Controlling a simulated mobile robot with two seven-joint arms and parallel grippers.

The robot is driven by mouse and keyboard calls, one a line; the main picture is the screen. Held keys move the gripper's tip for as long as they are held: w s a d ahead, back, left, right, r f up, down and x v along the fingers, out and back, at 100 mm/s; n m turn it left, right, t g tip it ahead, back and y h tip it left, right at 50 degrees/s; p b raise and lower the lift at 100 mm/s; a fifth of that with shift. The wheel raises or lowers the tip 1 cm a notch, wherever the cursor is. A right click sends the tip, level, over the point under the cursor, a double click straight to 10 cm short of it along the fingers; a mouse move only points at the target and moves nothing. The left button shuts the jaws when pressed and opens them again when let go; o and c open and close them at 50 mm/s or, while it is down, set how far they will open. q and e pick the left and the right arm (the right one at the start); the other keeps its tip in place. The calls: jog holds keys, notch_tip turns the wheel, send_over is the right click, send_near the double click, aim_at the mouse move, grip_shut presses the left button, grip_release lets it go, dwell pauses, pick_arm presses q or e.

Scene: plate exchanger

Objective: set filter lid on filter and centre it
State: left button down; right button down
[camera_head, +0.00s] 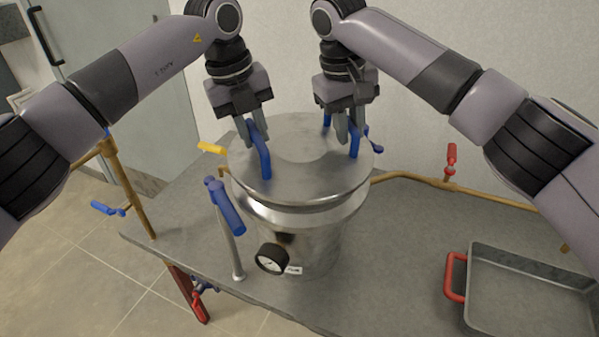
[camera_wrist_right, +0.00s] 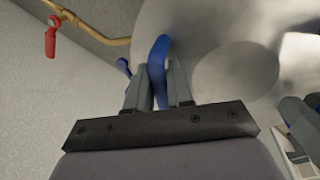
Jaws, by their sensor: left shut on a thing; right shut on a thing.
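The filter lid (camera_head: 300,178) is a round grey metal disc with two blue handles. It sits over the filter (camera_head: 310,238), a shiny metal pot with a dial gauge (camera_head: 272,259) on its front; a narrow dark line shows between lid and rim at the front, and I cannot tell whether they touch. My left gripper (camera_head: 252,135) is shut on the left blue handle (camera_head: 264,158). My right gripper (camera_head: 349,132) is shut on the right blue handle (camera_head: 354,142); this handle also shows between the fingers in the right wrist view (camera_wrist_right: 160,70).
A blue-handled lever (camera_head: 230,208) stands close to the filter's left front. A grey tray (camera_head: 530,285) with a red handle (camera_head: 455,277) lies at the table's right. Brass pipes with a red valve (camera_head: 451,158) and a yellow valve (camera_head: 211,148) run beside the filter.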

aim_at(255, 151)
pick_arm(q)
jog(key=shift+f, duration=0.15)
pick_arm(e)
jog(key=shift+f, duration=0.15)
dwell(0.4)
